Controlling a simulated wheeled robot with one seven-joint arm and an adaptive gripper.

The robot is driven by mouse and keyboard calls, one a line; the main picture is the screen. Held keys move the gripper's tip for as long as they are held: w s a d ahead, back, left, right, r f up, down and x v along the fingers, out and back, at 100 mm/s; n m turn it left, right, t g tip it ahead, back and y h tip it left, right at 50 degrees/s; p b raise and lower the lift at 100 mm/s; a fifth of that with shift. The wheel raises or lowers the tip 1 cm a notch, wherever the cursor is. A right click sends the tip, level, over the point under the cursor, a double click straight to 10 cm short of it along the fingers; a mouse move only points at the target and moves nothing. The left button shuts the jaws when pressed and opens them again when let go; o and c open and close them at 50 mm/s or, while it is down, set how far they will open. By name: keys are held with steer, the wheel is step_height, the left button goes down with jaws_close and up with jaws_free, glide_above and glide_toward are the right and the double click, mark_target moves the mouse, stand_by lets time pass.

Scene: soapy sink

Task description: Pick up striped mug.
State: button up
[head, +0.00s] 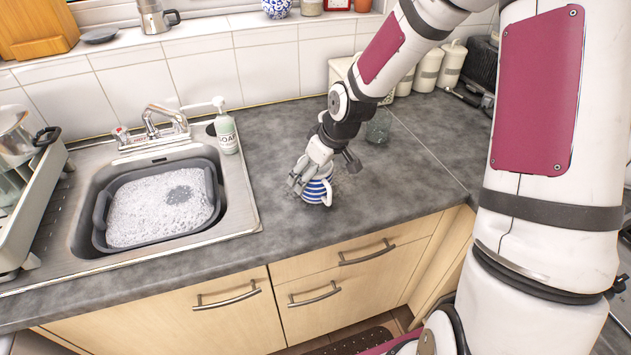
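The striped mug (316,192), blue and white with a white handle on its right, is on the grey counter near its front edge. It looks upright. My gripper (309,178) reaches down over the mug from above and behind, with finger parts at its rim and left side. The gripper hides the mug's upper part. I cannot tell whether the fingers press on the mug or whether its base touches the counter.
A steel sink (247,208) with a grey basin (101,222) of suds lies to the left. A soap bottle (227,134) stands at its back right corner. A clear glass (378,127) stands behind my gripper. The counter (420,150) right of the mug is clear.

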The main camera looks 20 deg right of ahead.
steer(key=shift+w+a+f, duration=0.1)
steer(key=shift+w+f, duration=0.05)
steer(key=shift+f, duration=0.3)
steer(key=c, duration=1.7)
